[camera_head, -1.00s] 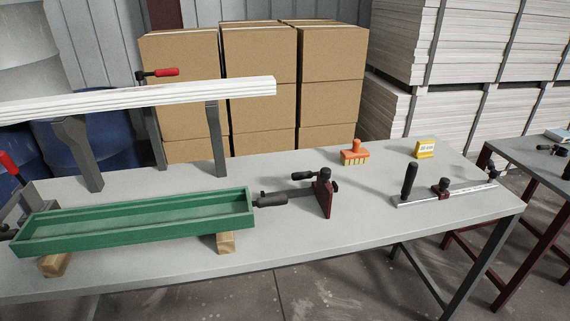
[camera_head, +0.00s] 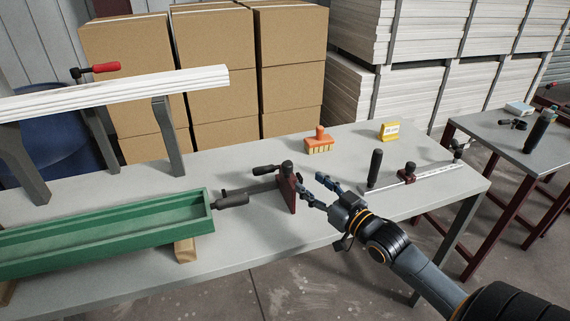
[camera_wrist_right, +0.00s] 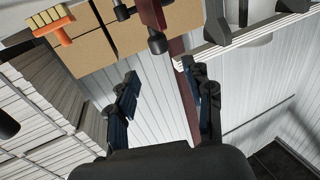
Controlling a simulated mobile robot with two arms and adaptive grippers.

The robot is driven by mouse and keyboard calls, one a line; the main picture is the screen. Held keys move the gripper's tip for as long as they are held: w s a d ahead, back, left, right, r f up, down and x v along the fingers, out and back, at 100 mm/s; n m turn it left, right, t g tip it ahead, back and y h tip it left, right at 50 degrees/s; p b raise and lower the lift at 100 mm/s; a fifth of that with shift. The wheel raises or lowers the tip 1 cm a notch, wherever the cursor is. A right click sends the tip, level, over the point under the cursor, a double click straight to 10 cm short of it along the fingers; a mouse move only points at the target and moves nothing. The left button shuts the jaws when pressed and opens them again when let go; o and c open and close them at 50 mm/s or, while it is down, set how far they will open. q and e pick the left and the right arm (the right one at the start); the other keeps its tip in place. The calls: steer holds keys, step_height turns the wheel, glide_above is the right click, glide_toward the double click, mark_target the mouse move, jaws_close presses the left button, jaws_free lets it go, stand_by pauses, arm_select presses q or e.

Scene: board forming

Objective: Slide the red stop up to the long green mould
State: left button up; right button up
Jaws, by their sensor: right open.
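The red stop (camera_head: 287,191) is a dark red upright plate with a black knob on top. It stands on a dark bar at the right end of the long green mould (camera_head: 110,229), with a clear gap between them. My right gripper (camera_head: 310,186) is open and empty just right of the stop, its fingers pointing towards it. I cannot tell whether they touch. In the right wrist view the open fingers (camera_wrist_right: 160,75) frame empty space, and the dark red stop (camera_wrist_right: 152,14) with black knobs shows at the top edge. My left gripper is out of view.
An orange brush (camera_head: 319,143) and a yellow block (camera_head: 389,131) stand behind on the grey table (camera_head: 250,260). White boards (camera_head: 110,90) rest on raised supports behind the mould.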

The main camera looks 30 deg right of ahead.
mark_target(291, 169)
steer(key=w, duration=0.7)
steer(key=w+p, duration=0.1)
steer(key=w, duration=0.2)
steer(key=shift+w+a+f, duration=0.15)
steer(key=shift+w+a, duration=0.15)
steer(key=shift+a, duration=0.1)
jaws_close()
